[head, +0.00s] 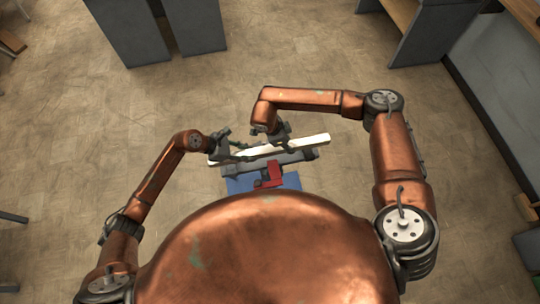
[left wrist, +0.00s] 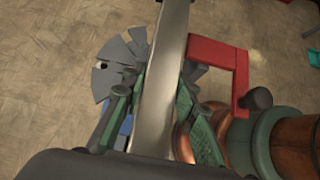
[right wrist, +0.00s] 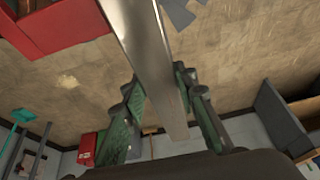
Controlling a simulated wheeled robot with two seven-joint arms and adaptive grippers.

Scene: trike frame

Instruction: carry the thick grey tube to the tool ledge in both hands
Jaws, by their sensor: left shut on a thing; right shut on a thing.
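The thick grey tube (head: 315,141) is a long straight bar. It looks pale in the head view and shiny grey in the left wrist view (left wrist: 164,75) and right wrist view (right wrist: 148,45). My left gripper (head: 240,152) is shut on it near its left end. My right gripper (head: 280,138) is shut on it around the middle, with its right end sticking out beyond. In each wrist view, green-padded fingers lie on both sides of the tube. I cannot make out which surface is the tool ledge.
Just below the tube in the head view are a dark grey bar (head: 296,159), a red part (head: 270,176) and a blue surface (head: 290,182). Grey furniture stands at the top left (head: 203,25) and top right (head: 428,38). The floor between is clear.

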